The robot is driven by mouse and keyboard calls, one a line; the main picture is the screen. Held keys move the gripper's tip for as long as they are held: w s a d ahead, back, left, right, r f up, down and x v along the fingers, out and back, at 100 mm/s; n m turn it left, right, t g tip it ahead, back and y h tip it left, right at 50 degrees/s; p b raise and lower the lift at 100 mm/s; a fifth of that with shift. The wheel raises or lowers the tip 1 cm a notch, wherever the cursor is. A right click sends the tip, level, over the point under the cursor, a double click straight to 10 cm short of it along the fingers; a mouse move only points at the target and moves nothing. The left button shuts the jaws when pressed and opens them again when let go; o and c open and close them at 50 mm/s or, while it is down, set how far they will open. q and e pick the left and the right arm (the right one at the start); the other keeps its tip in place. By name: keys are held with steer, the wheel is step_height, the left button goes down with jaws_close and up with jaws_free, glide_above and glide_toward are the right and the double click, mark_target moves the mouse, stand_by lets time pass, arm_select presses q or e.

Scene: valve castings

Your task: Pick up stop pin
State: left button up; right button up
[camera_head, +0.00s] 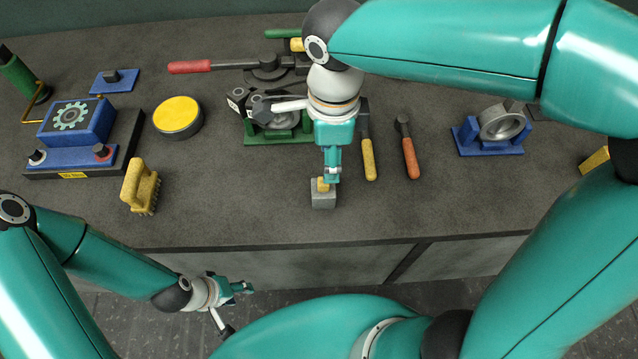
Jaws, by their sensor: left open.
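What looks like the stop pin is a small yellow piece (322,184) standing on a grey block (323,200) near the bench's front edge. My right gripper (332,176) points down right at the yellow piece and partly covers it. I cannot tell whether its fingers are around the piece or only beside it, or how far they are parted. My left gripper (240,288) is open and empty, low in front of the bench, well away from the grey block.
A green fixture with a casting (280,138) stands behind my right gripper. Yellow-handled (369,160) and orange-handled (411,158) tools lie to its right. A yellow brush (140,187), a yellow disc (178,117) and a blue gear-marked box (75,121) are left. A blue bearing stand (490,138) is right.

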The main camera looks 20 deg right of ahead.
mark_target(323, 190)
steer(key=shift+f, duration=0.8)
steer(key=f, duration=0.2)
steer(key=a+f, duration=0.1)
steer(key=f, duration=0.1)
steer(key=shift+w+f+p, duration=0.2)
steer(key=shift+f+p, duration=0.05)
steer(key=shift+p, duration=0.05)
steer(key=shift+f, duration=0.45)
jaws_close()
